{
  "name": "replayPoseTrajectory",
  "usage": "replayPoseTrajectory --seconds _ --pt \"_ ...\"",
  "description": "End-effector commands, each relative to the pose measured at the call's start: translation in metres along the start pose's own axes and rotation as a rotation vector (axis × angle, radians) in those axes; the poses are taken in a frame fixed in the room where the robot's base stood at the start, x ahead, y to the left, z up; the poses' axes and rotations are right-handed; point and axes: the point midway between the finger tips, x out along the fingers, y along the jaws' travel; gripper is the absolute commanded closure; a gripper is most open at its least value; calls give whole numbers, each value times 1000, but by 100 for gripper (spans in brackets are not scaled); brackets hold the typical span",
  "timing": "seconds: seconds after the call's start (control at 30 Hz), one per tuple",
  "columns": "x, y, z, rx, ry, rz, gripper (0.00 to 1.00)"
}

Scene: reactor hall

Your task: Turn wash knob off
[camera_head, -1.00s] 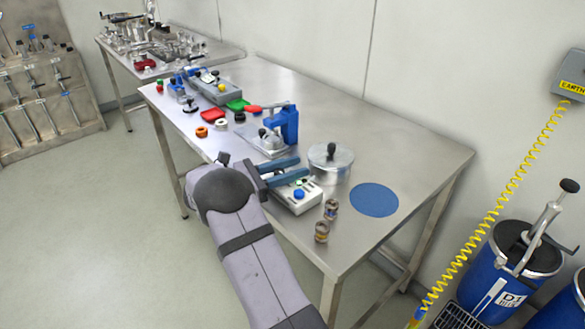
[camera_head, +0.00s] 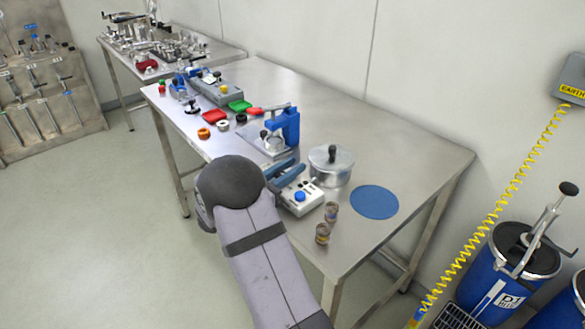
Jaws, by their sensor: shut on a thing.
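A small white control box (camera_head: 301,206) stands near the front edge of the steel table. It has a blue knob (camera_head: 300,196) on its near side and a dark knob (camera_head: 312,183) behind it; I cannot read any label. My gripper (camera_head: 292,175) has its blue fingers low at the far left end of the box. It is shut on what seems to be a knob there, taken as the wash knob. The fingers hide that knob, so its turn position cannot be seen.
A lidded metal pot (camera_head: 330,168) stands close right of my gripper. Two small jars (camera_head: 323,233) stand at the table's front corner. A blue press (camera_head: 287,128) is behind the gripper. A blue round mat (camera_head: 374,202) lies bare at the right.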

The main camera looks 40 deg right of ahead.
Motion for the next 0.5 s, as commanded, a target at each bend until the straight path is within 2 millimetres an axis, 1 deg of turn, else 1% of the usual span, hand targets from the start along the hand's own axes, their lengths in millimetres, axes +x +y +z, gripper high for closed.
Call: replayPoseTrajectory --seconds 0.23,0.5 --pt "0 4 -1 -1 0 123 100" --pt "0 6 0 1 -1 169 100"
